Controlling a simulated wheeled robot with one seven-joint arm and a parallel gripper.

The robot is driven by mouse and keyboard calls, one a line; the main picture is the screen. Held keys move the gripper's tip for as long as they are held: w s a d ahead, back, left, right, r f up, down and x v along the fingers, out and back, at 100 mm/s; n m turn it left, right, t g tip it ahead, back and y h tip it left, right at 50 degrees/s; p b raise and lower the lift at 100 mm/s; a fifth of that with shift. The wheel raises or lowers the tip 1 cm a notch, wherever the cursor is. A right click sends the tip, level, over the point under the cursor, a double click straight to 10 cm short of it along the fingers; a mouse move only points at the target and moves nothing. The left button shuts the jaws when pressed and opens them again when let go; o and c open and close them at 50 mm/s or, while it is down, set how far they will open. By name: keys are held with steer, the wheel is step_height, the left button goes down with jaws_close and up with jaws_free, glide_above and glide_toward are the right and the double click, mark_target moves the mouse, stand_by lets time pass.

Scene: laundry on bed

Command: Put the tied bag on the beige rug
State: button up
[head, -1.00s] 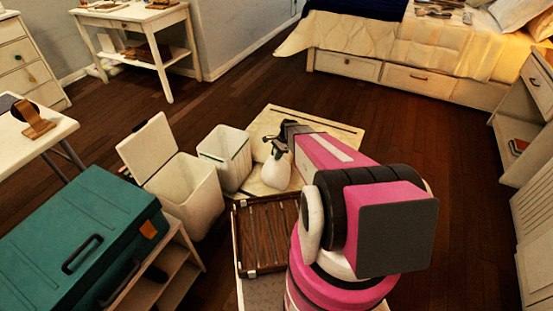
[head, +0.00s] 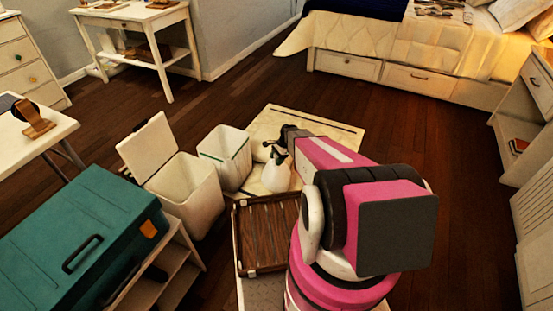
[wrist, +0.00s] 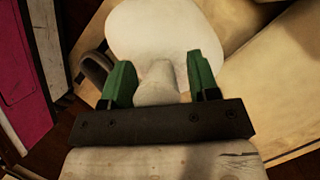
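The tied bag (head: 276,174) is white, round-bodied with a narrow neck, and stands upright over the beige rug (head: 328,125). It appears to rest on the rug, though its underside is hidden. My gripper (head: 276,151) is at the bag's neck. In the wrist view, my gripper's green fingers (wrist: 160,82) are on either side of the neck of the bag (wrist: 158,35). A small gap shows at the right finger; contact at the left is unclear. The fingers look open. The rug (wrist: 285,85) also shows beyond the bag in the wrist view.
A white open bin (head: 222,160) stands just left of the bag, and a larger lidded bin (head: 190,195) beside it. A brown slatted tray (head: 265,235) lies in front. A teal toolbox (head: 85,235) is at left. The rug's far right side and the floor beyond are clear.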

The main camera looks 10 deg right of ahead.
steer(key=shift+r, duration=0.1)
steer(key=shift+r, duration=0.25)
steer(key=v, duration=1.2)
steer(key=s+a+r+n+t+h, duration=0.1)
steer(key=s+a+r+n+h, duration=0.1)
steer(key=s+r+n, duration=0.5)
steer(key=s+a+r+n+h, duration=0.2)
steer(key=s+r+n, duration=0.5)
steer(key=s+r, duration=0.4)
steer(key=s, duration=0.4)
steer(key=shift+s+r+t+h, duration=0.25)
steer(key=shift+r+t+h, duration=0.05)
steer(key=shift+t, duration=0.1)
steer(key=shift+a, duration=0.1)
